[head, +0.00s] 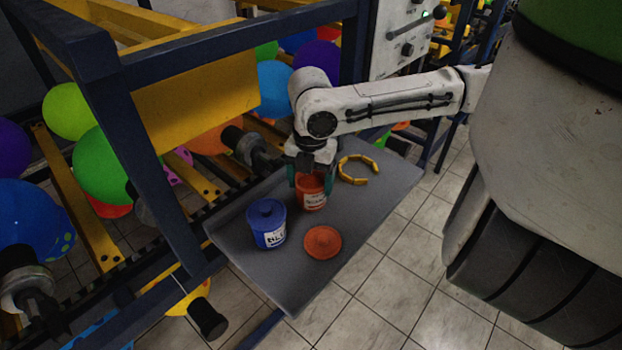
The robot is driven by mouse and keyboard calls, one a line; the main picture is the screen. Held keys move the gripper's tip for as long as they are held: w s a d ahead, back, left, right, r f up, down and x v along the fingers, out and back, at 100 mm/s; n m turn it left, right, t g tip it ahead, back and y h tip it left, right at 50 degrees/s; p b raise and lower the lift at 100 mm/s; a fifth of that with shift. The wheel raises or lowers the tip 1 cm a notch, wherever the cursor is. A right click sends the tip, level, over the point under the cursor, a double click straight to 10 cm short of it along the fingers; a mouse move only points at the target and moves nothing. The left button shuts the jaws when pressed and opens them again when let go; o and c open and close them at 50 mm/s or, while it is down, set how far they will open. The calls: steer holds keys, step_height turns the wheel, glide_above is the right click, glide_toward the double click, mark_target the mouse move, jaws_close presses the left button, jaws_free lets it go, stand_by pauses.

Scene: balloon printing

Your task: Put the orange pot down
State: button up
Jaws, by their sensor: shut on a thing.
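The orange pot (313,199) is at the grey shelf (352,226), open at the top, with a white label on its front. My gripper (311,182) points down over it, with its green fingers on either side of the pot, shut on it. The pot's base looks at or very near the shelf surface; I cannot tell whether it touches. The orange lid (322,242) lies flat on the shelf in front of the pot. The gripper hides part of the pot's rim.
A blue lidded pot (267,224) stands left of the orange pot. A yellow open ring (358,169) lies behind right. A dark blue frame (150,150) with balloons borders the shelf's left.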

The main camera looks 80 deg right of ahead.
steer(key=shift+f, duration=0.2)
steer(key=o, duration=1.2)
steer(key=shift+r, duration=0.1)
steer(key=shift+r, duration=0.1)
step_height(320, 180, up, 12)
steer(key=shift+r, duration=0.1)
